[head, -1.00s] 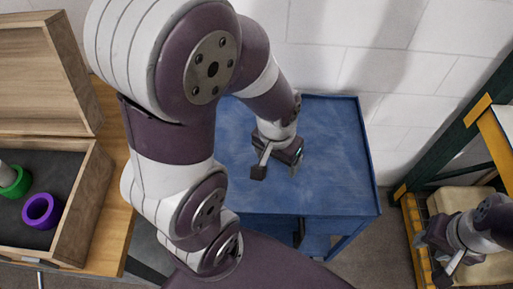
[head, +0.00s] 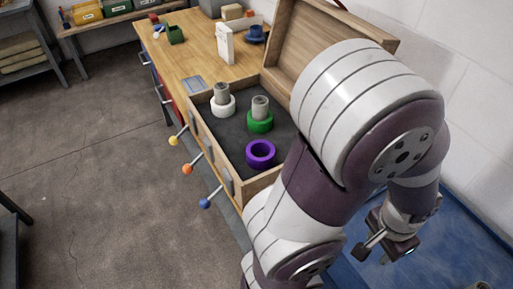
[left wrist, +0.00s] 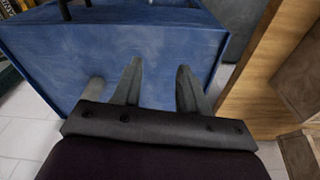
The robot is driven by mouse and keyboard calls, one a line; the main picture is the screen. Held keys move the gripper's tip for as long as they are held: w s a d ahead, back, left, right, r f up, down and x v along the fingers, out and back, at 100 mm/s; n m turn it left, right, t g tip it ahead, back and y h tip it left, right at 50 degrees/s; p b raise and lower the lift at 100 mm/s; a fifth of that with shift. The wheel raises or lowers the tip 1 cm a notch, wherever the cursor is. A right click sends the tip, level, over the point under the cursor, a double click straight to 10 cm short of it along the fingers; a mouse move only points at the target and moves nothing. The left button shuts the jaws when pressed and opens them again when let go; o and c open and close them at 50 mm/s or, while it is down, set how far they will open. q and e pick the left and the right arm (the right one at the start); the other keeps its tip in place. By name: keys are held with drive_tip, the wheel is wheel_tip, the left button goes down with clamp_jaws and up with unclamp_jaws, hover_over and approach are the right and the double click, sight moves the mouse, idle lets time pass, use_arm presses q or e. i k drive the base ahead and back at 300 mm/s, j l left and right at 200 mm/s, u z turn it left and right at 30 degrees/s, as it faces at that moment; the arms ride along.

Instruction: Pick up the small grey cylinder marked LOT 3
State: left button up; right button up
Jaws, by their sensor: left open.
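Two grey cylinders stand in the open wooden box (head: 236,182) in the head view. One (head: 221,90) stands up out of a white ring (head: 222,107), the other (head: 260,103) out of a green ring (head: 260,123). A purple ring (head: 261,154) nearer me looks empty. I can read no LOT mark. My left gripper (head: 372,253) is open over the blue cart (head: 450,235), right of the box and well apart from the cylinders. In the left wrist view its fingers (left wrist: 160,85) have nothing between them. A pale grey rounded shape (left wrist: 93,89) beside them is unclear.
The box stands on a wooden workbench (head: 180,60), its lid (head: 320,45) raised at the right. My left arm covers its near right corner. Yellow, orange and blue knobs (head: 187,169) stick out along its left side. Open floor (head: 90,180) lies left.

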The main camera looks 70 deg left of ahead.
sight(221, 89)
drive_tip(key=k+j+u, duration=0.25)
drive_tip(key=k+j, duration=0.15)
drive_tip(key=k+j+u, duration=0.25)
drive_tip(key=k+j, duration=0.2)
drive_tip(key=k+j+u, duration=0.25)
drive_tip(key=k+j, duration=0.15)
drive_tip(key=j, duration=0.2)
